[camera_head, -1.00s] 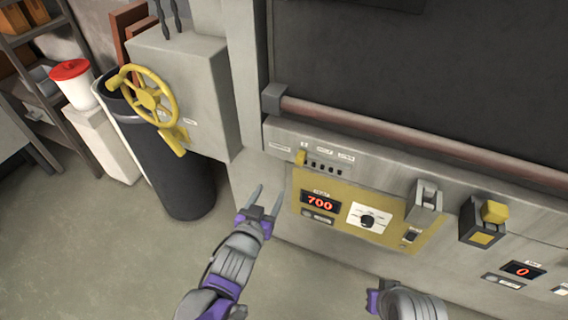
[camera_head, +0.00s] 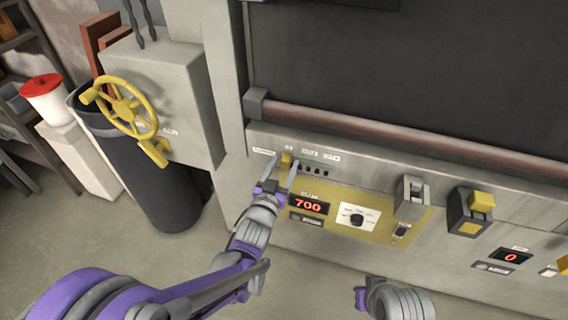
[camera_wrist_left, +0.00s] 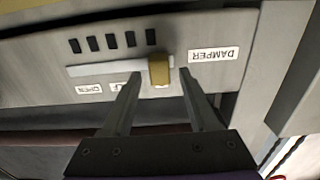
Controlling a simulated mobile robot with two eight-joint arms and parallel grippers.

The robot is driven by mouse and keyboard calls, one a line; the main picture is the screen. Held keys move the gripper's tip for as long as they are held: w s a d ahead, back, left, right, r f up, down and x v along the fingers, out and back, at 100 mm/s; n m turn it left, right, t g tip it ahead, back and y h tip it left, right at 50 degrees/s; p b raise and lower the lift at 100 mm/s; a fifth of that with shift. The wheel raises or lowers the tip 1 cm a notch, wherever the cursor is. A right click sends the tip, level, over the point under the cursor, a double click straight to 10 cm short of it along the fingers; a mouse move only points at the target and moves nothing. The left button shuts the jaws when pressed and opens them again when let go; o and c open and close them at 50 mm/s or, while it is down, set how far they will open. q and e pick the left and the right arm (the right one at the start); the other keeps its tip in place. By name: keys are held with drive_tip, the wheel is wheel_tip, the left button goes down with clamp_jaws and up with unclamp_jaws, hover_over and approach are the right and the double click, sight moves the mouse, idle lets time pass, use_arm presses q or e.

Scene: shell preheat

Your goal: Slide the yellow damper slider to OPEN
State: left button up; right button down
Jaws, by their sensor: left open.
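The yellow damper slider (camera_head: 286,159) is a small block at the left end of its slot on the oven's front panel. In the left wrist view the slider (camera_wrist_left: 159,70) sits at the end of the pale slot (camera_wrist_left: 105,68) near the DAMPER label (camera_wrist_left: 213,54). The OPEN label (camera_wrist_left: 95,89) is by the slot's other end. My left gripper (camera_head: 281,166) is open, with one finger on each side of the slider in the picture; I see no clear contact. My right gripper (camera_head: 361,298) shows only partly at the bottom, its fingers not discernible.
Below the slot are a red display (camera_head: 309,205) reading 700 and a black knob (camera_head: 357,218). A grey switch (camera_head: 411,195) and a yellow-topped block (camera_head: 481,201) stand out farther right. A yellow handwheel (camera_head: 127,104) and dark bin (camera_head: 150,180) are at left.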

use_arm(q)
drive_tip(key=shift+w+d, duration=0.1)
drive_tip(key=shift+w, duration=0.2)
clamp_jaws()
idle(1.3)
